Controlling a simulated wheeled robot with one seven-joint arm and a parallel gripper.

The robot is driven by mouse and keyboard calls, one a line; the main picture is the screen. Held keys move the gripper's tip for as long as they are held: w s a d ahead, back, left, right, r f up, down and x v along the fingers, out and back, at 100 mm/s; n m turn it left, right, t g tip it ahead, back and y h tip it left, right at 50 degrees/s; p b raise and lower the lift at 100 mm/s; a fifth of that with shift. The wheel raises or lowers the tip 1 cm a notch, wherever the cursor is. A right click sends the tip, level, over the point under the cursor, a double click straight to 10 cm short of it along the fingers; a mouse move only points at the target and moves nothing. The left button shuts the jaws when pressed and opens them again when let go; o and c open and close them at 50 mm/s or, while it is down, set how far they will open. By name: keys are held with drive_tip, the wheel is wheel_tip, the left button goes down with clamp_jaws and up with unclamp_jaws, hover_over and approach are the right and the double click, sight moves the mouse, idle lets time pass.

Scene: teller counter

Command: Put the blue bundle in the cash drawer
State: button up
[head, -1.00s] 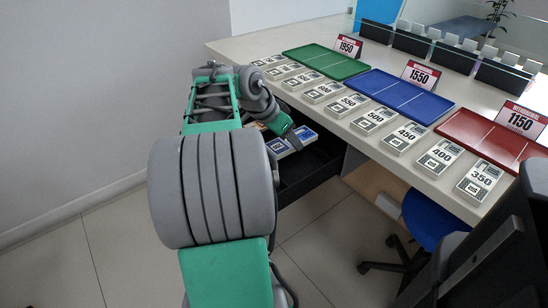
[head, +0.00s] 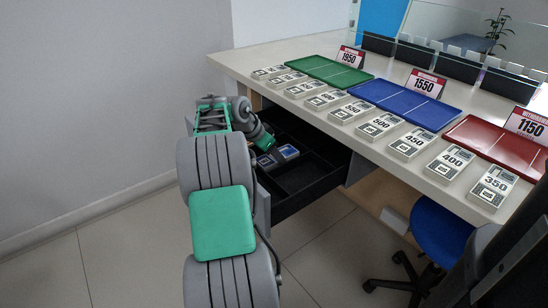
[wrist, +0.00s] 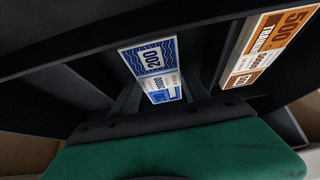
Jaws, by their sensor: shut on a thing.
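In the wrist view a blue bundle (wrist: 151,57), marked 200 with a pale band, sits with its near end between the dark fingers of my gripper (wrist: 160,98). My gripper is shut on it. In the head view my gripper (head: 264,143) is low at the left side of the open black cash drawer (head: 312,182). The bundle's underside is hidden, so contact with the drawer floor is unclear.
An orange bundle (wrist: 262,45) marked 500 lies right of the blue one in the wrist view. The counter (head: 300,45) above the drawer holds numbered packs and green, blue and red trays (head: 405,104). A blue chair (head: 440,232) stands at right. The drawer's front compartments look empty.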

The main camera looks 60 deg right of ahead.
drive_tip(key=o, duration=1.6)
drive_tip(key=shift+a+r, duration=0.1)
drive_tip(key=shift+r, duration=0.4)
drive_tip(key=p+v, duration=0.3)
drive_tip(key=v, duration=0.4)
drive_tip(key=shift+f, duration=0.1)
